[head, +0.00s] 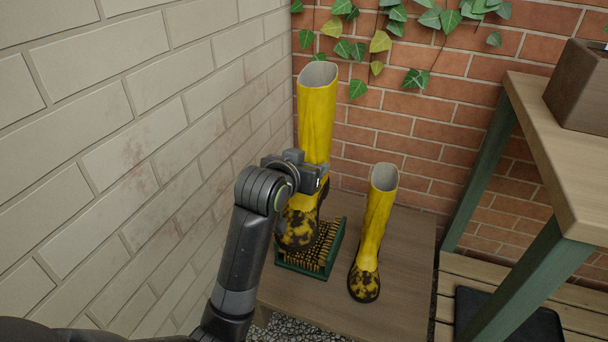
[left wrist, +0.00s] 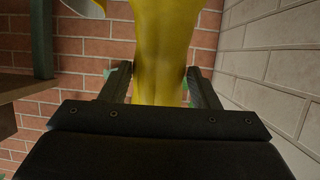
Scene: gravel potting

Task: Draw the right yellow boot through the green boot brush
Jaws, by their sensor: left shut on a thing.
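A yellow boot (head: 317,115) with a mud-spotted foot stands upright at the left side of the green boot brush (head: 330,268). Its foot covers part of the brown bristles; I cannot tell whether the sole touches them. My left gripper (head: 312,174) is shut on this boot's shaft, below its top. In the left wrist view, the boot shaft (left wrist: 160,50) lies between the fingers of the left gripper (left wrist: 160,88). A second yellow boot (head: 376,220), also muddy at the foot, stands apart to the right of the brush. My right gripper is not in view.
The brush and second boot stand on a wooden platform (head: 408,270). A whitish brick wall (head: 130,150) is close on the left; a red brick wall (head: 430,130) with ivy is behind. A green-legged bench (head: 555,160) with a brown planter (head: 580,85) stands right.

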